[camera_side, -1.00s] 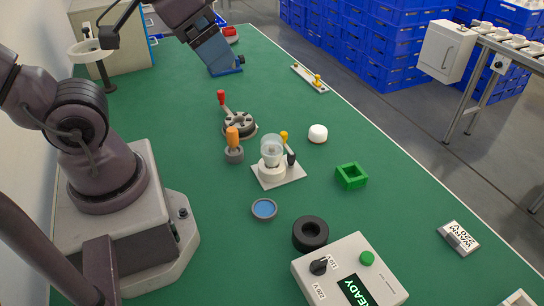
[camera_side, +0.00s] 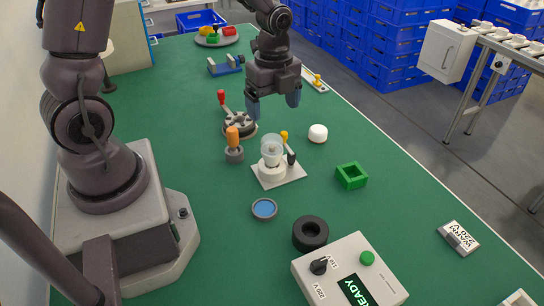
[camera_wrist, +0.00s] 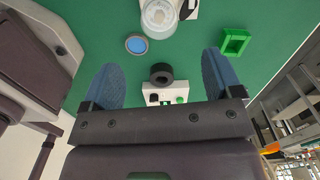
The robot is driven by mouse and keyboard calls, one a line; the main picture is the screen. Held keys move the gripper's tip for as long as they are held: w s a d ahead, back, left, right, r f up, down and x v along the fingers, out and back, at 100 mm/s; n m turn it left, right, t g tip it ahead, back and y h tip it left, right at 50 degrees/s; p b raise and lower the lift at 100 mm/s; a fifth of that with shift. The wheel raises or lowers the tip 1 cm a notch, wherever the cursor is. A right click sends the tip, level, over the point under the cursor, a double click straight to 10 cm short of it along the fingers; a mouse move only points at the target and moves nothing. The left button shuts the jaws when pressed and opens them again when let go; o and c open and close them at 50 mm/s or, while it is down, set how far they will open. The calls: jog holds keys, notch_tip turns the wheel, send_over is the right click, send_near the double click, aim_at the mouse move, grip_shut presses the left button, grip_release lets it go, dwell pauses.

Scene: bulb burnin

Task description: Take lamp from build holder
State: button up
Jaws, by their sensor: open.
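The lamp (camera_side: 271,147), with a clear glass bulb on a white base, stands upright in the build holder (camera_side: 289,176), a light plate with small yellow and black levers, at the middle of the table. The lamp also shows at the top of the wrist view (camera_wrist: 160,18), with part of the holder plate (camera_wrist: 192,9). My gripper (camera_side: 273,106) is open and empty, its two blue fingers pointing down, above and a little behind the lamp in the side view. In the wrist view my gripper's fingers (camera_wrist: 161,80) stand wide apart, with nothing between them.
Near the holder are an orange-handled tool (camera_side: 233,140), a round fixture with a red lever (camera_side: 240,124), a white round block (camera_side: 318,133), a green square frame (camera_side: 352,175), a blue disc (camera_side: 264,209), a black ring (camera_side: 310,233) and a control box reading READY (camera_side: 345,272).

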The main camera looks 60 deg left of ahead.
aim_at(273, 139)
jog(key=shift+m, duration=0.5)
jog(key=shift+f, duration=0.2)
notch_tip(273, 139, down, 7)
jog(key=shift+f, duration=0.1)
jog(key=shift+s+a+f, duration=0.1)
jog(key=shift+f, duration=1.25)
jog(key=shift+a+f, duration=0.1)
jog(key=shift+f, duration=1.25)
jog(key=c, duration=1)
